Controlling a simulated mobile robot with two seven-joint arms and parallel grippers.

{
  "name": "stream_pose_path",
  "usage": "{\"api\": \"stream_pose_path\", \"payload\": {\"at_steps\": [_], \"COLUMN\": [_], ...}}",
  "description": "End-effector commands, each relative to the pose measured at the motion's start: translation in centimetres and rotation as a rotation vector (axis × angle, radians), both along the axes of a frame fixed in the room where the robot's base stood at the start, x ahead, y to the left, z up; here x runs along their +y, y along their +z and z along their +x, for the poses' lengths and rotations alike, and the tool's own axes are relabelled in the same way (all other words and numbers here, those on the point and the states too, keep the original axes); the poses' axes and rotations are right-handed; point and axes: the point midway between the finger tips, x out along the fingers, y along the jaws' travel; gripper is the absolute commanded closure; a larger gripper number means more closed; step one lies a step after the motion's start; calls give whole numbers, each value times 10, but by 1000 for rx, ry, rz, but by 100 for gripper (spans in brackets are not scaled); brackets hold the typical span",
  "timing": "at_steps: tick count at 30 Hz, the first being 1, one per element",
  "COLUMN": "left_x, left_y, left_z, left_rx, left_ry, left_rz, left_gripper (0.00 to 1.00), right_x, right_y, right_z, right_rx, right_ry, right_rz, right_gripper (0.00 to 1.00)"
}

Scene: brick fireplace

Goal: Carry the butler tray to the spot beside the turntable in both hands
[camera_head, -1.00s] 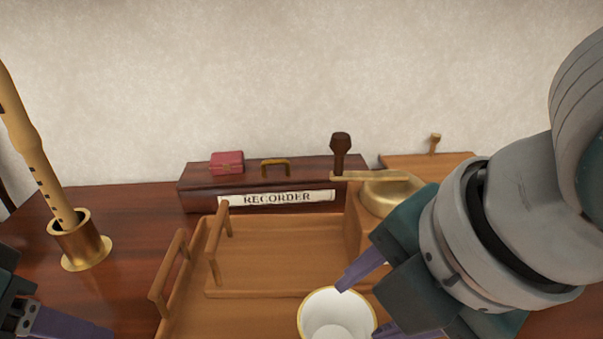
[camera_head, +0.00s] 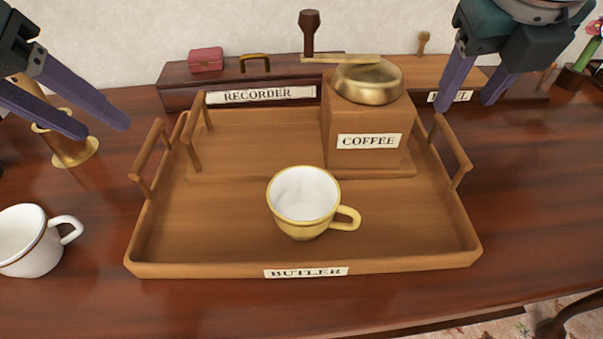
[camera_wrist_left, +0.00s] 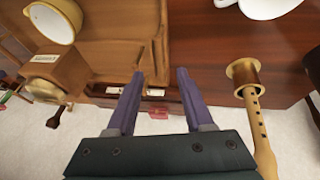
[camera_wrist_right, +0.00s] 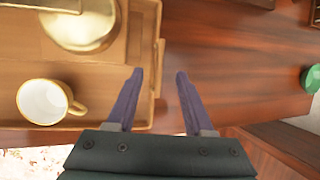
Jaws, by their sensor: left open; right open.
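The butler tray (camera_head: 210,265) is a wooden tray with a "BUTLER" label at its front and an upright handle at each end. A yellow cup with a white inside (camera_head: 305,205) stands upright on it. My left gripper (camera_head: 106,130) is open and empty above the table, left of the left handle (camera_head: 148,160). My right gripper (camera_head: 466,108) is open and empty, behind and above the right handle (camera_head: 458,150). I see no turntable.
A coffee grinder (camera_head: 368,120) stands on a smaller wooden base (camera_head: 245,165) at the tray's back. A recorder case (camera_head: 180,90) lies behind. The table right of the tray (camera_head: 545,190) is clear.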

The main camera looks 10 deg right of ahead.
Motion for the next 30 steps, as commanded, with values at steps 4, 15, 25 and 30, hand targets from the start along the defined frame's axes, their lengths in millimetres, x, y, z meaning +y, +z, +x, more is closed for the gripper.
{"api": "stream_pose_path", "payload": {"at_steps": [4,15,25,30], "left_x": [-5,-17,-20,-20], "left_y": [-20,-73,-84,-84], "left_z": [6,29,33,33], "left_rx": [7,3,1,0], "left_ry": [0,-1,-1,-1], "left_rz": [0,-1,1,1], "left_gripper": [48,48,48,48], "right_x": [-5,-17,-20,-20], "right_y": [-20,-73,-84,-84], "right_z": [6,29,34,34], "right_rx": [3,2,-1,-1], "right_ry": [-2,-1,1,0], "right_rz": [-3,-1,-1,-1], "right_gripper": [48,48,48,48]}}
